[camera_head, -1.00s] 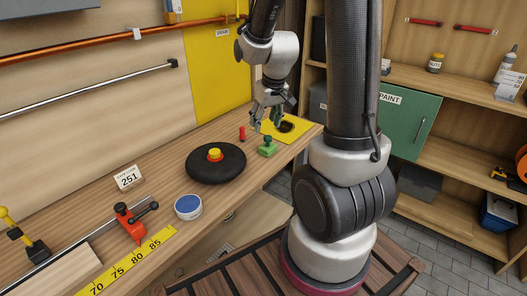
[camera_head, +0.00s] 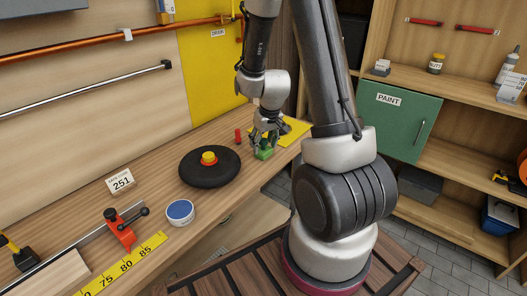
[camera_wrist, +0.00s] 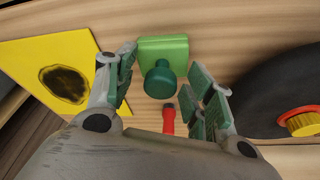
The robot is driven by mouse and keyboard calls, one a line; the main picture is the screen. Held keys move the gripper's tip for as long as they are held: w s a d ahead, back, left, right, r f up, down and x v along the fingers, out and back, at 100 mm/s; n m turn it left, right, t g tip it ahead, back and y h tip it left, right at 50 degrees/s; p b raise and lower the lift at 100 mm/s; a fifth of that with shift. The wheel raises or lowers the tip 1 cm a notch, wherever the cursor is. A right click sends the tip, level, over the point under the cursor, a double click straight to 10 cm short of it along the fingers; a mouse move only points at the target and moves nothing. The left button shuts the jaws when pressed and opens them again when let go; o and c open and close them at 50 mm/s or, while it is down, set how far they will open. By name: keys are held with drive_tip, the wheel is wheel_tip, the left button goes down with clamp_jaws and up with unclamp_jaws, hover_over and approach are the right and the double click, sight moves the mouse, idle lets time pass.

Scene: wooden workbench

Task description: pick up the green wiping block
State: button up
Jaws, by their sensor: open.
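The green wiping block (camera_wrist: 178,50) lies on the wooden bench, with a dark green round knob (camera_wrist: 160,79) on top. In the wrist view the knob and block show between the two fingers of my gripper (camera_wrist: 164,84), which is open and holds nothing. In the head view the block (camera_head: 264,153) is partly hidden behind the fingers of my gripper (camera_head: 265,140), which is just above it. I cannot tell whether the fingers touch the block.
A red upright object (camera_head: 238,136) stands left of the block. A black round disc (camera_head: 208,171) with a red and yellow knob sits further left. A yellow sheet with a dark stain (camera_wrist: 50,75) lies on the other side. The bench edge is close to the block.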

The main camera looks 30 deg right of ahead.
sight(264, 140)
drive_tip(key=shift+s, duration=0.1)
drive_tip(key=c, duration=1.2)
drive_tip(key=shift+o, duration=0.2)
wheel_tip(264, 140, up, 10)
drive_tip(key=shift+r, duration=0.1)
